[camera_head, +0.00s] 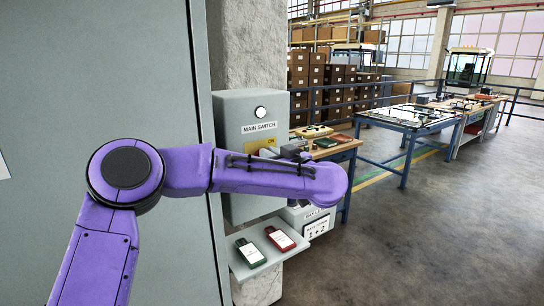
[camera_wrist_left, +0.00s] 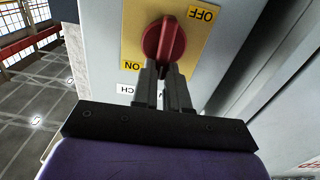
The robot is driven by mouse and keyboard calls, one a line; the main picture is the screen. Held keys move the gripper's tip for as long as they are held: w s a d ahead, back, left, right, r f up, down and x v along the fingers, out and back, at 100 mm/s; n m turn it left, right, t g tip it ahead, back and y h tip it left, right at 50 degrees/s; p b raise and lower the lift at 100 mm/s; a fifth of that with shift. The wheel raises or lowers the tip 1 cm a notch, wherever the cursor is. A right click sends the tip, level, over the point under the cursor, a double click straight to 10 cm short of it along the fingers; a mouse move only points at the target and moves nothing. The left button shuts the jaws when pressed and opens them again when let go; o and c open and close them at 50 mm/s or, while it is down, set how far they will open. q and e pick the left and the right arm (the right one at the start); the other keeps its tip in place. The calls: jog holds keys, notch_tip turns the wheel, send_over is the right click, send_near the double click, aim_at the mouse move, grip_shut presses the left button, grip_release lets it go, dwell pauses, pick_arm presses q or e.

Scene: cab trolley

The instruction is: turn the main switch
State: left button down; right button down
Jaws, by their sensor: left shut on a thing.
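The main switch box (camera_head: 235,108) is a grey cabinet on a concrete pillar, with a MAIN SWITCH label (camera_head: 259,127) and a round white lamp (camera_head: 261,112). Its red switch knob (camera_wrist_left: 166,40) sits on a yellow plate (camera_wrist_left: 133,35) in the left wrist view, the OFF label (camera_wrist_left: 203,14) at upper right and the ON label (camera_wrist_left: 131,66) at lower left. The knob's grip stands nearly upright in that view. My left gripper (camera_wrist_left: 164,72) is shut on the knob, its fingertips partly hidden by it. In the head view my purple arm hides the knob. My right gripper is not in view.
A small shelf (camera_head: 240,270) below the box holds a green tagged item (camera_head: 250,253) and a red tagged item (camera_head: 280,238). A large grey panel (camera_head: 90,60) stands close on the left. Workbenches (camera_head: 405,122) stand at the right; the floor (camera_head: 430,240) in front is clear.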

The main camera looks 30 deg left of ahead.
pick_arm(q)
jog(key=shift+s+a+f+n+b, duration=0.15)
jog(key=shift+s+f+n+b, duration=0.25)
jog(key=shift+n+b, duration=2.4)
jog(key=shift+s+a+f+n+b, duration=0.15)
jog(key=shift+s+f+n+b, duration=0.25)
jog(key=shift+n+b, duration=2.45)
jog(key=shift+s+a+f+n+b, duration=0.2)
jog(key=shift+f+n+b, duration=0.35)
jog(key=shift+n+b, duration=2.25)
jog(key=shift+s+n+p, duration=0.1)
jog(key=shift+n+p, duration=0.3)
jog(key=shift+n, duration=0.05)
jog(key=c, duration=1.1)
grip_release()
jog(key=shift+r, duration=0.1)
jog(key=shift+c, duration=0.2)
jog(key=b+v, duration=0.2)
jog(key=v, duration=0.8)
jog(key=shift+s+d, duration=0.2)
jog(key=shift+d, duration=0.1)
